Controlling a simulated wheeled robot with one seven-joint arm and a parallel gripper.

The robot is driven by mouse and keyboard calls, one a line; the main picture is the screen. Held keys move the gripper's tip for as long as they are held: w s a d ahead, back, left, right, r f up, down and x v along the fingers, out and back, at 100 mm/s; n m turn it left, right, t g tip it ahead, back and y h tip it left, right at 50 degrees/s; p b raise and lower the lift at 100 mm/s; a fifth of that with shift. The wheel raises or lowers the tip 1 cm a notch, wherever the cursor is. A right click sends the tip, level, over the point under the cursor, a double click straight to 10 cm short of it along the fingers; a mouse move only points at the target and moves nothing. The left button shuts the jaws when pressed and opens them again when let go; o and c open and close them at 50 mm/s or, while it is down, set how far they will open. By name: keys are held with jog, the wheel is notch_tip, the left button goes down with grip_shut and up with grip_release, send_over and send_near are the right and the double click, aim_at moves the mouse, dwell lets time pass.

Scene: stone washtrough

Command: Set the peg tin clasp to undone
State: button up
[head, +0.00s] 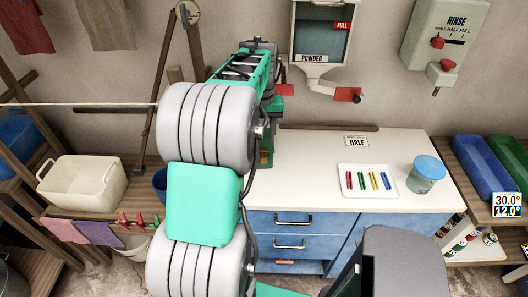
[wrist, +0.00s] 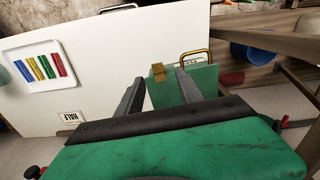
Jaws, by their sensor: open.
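The peg tin (wrist: 205,84) is a green box with a brass wire handle (wrist: 195,54). In the wrist view it stands at the edge of the white worktop. Its small brass clasp (wrist: 158,72) is at the top left of the visible tin; I cannot tell whether it is done up or undone. My gripper (wrist: 159,74) is open, with one dark finger on either side of the clasp in the picture. I cannot tell whether a finger touches it. The gripper body hides the tin's lower part. In the head view my arm hides most of that area.
A white tray (head: 347,188) with several coloured pegs and a blue-lidded jar (head: 425,175) stand on the white worktop (head: 300,165). A "HALF" card (head: 356,141) stands at its back. A powder dispenser (head: 322,35) hangs above. A cream tub (head: 82,183) stands left.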

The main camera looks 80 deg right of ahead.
aim_at(264, 156)
jog(key=shift+s+d+f, duration=0.1)
jog(key=shift+s+d, duration=0.2)
jog(key=shift+d, duration=0.05)
notch_tip(264, 156, down, 7)
jog(key=shift+f+p, duration=0.15)
jog(key=shift+p, duration=0.6)
jog(key=shift+c, duration=0.2)
grip_shut()
